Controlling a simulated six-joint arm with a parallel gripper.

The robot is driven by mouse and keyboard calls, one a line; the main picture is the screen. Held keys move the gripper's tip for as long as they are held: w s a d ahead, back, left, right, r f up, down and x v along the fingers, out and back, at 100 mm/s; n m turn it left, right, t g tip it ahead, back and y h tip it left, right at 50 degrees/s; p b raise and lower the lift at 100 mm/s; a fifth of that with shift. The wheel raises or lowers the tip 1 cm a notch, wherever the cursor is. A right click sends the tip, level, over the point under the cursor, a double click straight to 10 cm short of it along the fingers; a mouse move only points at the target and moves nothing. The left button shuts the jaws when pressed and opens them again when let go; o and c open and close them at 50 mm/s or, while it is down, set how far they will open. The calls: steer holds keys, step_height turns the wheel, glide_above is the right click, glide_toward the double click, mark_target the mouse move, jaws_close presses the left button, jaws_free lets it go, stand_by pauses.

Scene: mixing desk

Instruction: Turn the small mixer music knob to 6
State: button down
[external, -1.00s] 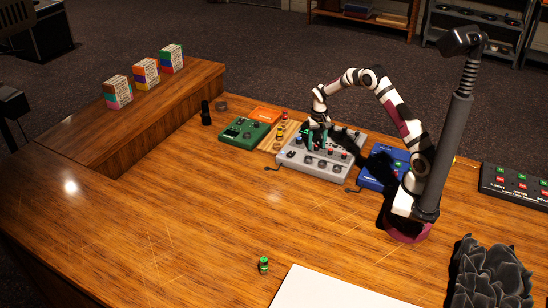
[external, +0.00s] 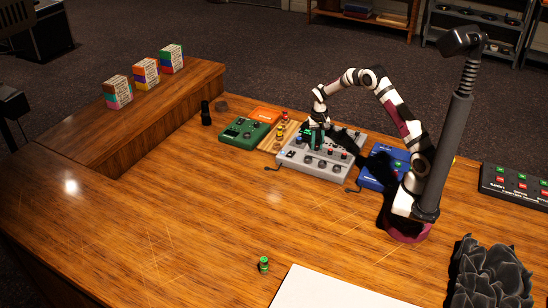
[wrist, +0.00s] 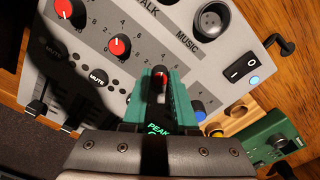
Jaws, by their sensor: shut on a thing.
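The small grey mixer (external: 300,165) lies on the wooden desk, with my gripper (external: 317,146) pointing down over it. In the wrist view the mixer panel (wrist: 150,40) shows printed "TALK" and "MUSIC" labels. A dark knob with a red top, the music knob (wrist: 160,72), stands between the green fingertips of my gripper (wrist: 161,80). The fingers are shut on its sides. Its pointer and part of its number scale are hidden by the fingers, so I cannot read its setting. A second red-topped knob (wrist: 118,46) with a white pointer is beside it, in the "TALK" column.
A green box (external: 243,132) and an orange one (external: 268,115) stand left of the mixer. A blue box (external: 378,168) is right of it. A small green cylinder (external: 263,264) stands on the open front desk.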

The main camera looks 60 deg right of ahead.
mark_target(317, 146)
steer(key=m, duration=0.5)
steer(key=shift+m, duration=0.3)
steer(key=m, duration=0.5)
steer(key=shift+m, duration=0.5)
steer(key=c, duration=0.7)
jaws_free()
step_height(317, 146, up, 16)
steer(key=shift+f, duration=0.1)
